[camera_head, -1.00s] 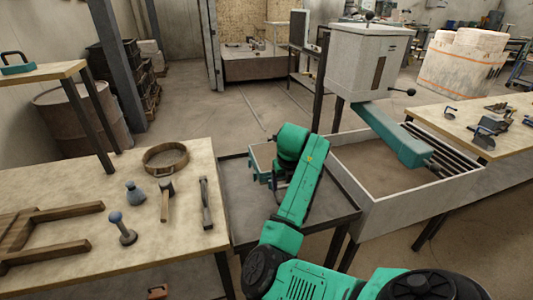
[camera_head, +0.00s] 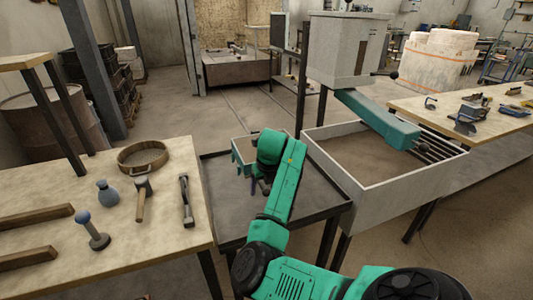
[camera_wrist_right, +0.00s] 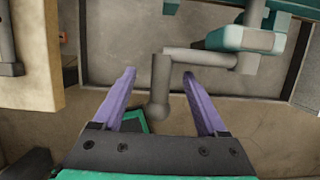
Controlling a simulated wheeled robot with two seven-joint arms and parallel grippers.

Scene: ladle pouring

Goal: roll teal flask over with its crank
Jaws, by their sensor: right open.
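The teal flask (camera_head: 243,153) is on a dark tray table (camera_head: 325,190) in the head view, partly hidden behind my right arm. In the right wrist view a teal part of it (camera_wrist_right: 246,38) shows at the upper right, with a grey bent crank (camera_wrist_right: 200,57) reaching left from it. My right gripper (camera_wrist_right: 159,76) is open, its two purple fingers on either side of the crank's end handle. I cannot tell whether they touch it. The right gripper also shows in the head view (camera_head: 255,187), low beside the flask. My left gripper is not in view.
A wooden bench (camera_head: 150,245) at left holds a round sieve (camera_head: 143,156), a mallet (camera_head: 142,200) and other tools. A grey open bin (camera_head: 370,160) stands right of the tray table, under a teal chute (camera_head: 378,118). Another bench (camera_head: 480,115) is at far right.

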